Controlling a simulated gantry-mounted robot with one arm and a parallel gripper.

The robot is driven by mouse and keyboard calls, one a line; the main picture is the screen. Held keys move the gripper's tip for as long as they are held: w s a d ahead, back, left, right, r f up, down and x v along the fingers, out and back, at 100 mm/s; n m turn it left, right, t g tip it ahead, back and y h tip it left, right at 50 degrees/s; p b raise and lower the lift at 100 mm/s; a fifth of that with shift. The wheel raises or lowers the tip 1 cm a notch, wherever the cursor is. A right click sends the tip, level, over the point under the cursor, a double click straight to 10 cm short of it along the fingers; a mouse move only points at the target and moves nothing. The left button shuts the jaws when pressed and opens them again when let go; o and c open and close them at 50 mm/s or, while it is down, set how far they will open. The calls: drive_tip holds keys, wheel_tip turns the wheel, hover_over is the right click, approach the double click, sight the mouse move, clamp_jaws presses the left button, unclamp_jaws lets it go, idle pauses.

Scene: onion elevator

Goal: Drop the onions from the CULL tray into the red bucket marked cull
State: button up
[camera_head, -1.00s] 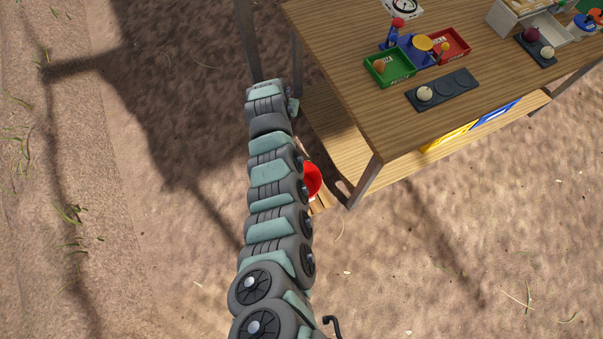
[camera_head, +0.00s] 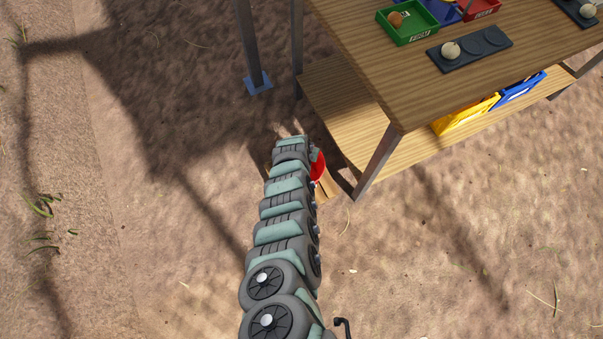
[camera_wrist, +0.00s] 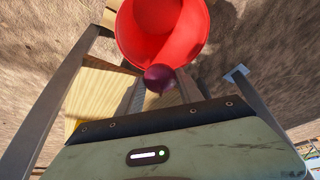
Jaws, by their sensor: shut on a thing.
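My gripper (camera_wrist: 160,86) is shut on a dark red-purple onion (camera_wrist: 159,77) in the wrist view. The onion overlaps the near rim of the red bucket (camera_wrist: 160,18) in that picture; its height above the bucket is hard to judge. The bucket's visible inside looks empty, and any marking on it is not visible. In the head view, the bucket (camera_head: 318,168) is mostly hidden behind my arm, and my gripper is hidden too. A red tray (camera_head: 482,10) on the table is cut by the top edge; its contents are out of view.
A green tray (camera_head: 420,37) holds a brown onion (camera_head: 396,19). A dark holder (camera_head: 492,53) with round hollows carries a pale onion (camera_head: 450,50). Yellow (camera_head: 468,112) and blue (camera_head: 520,91) bins stand on the lower shelf. A table leg (camera_head: 376,162) is right of the bucket.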

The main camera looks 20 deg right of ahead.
wheel_tip(320, 180, down, 5)
drive_tip(key=b, duration=0.5)
drive_tip(key=shift+f, duration=0.2)
drive_tip(key=o, duration=1.5)
drive_tip(key=shift+r, duration=0.15)
drive_tip(key=p+v, duration=1)
drive_tip(key=p, duration=0.1)
drive_tip(key=shift+s+a+r, duration=0.1)
drive_tip(key=shift+a+r, duration=0.05)
drive_tip(key=shift+r, duration=0.1)
